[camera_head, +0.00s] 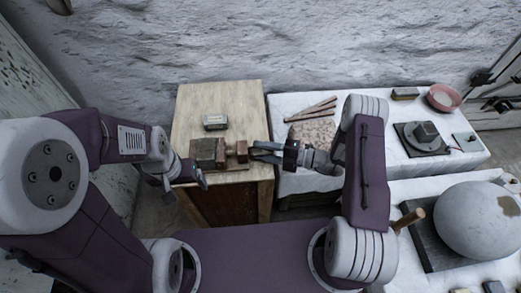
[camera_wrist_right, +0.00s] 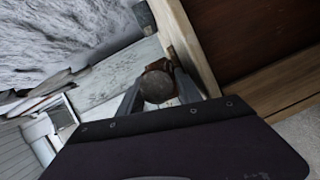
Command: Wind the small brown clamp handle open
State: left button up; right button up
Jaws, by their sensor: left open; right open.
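The clamp (camera_head: 207,152) is a brown block-like vise on the wooden cabinet top. Its small brown handle (camera_head: 241,151) sticks out at the clamp's right side. My right gripper (camera_head: 256,151) comes from the right, open, its fingertips at or close to the handle. In the right wrist view the rounded end of the handle (camera_wrist_right: 157,87) shows between the two open fingers of my right gripper (camera_wrist_right: 158,98); I cannot tell whether they touch it. My left gripper (camera_head: 202,178) is open and empty at the cabinet's front left edge, just below the clamp.
A small pale block (camera_head: 214,121) lies behind the clamp. To the right, a white-covered table (camera_head: 450,155) holds sticks, a pink bowl (camera_head: 443,97) and a dark-based device (camera_head: 424,136). A large plaster sphere (camera_head: 480,220) sits at the lower right.

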jog(key=f+v, duration=0.1)
jog(key=v, duration=0.7)
jog(key=shift+d+r, duration=0.3)
jog(key=shift+r, duration=0.2)
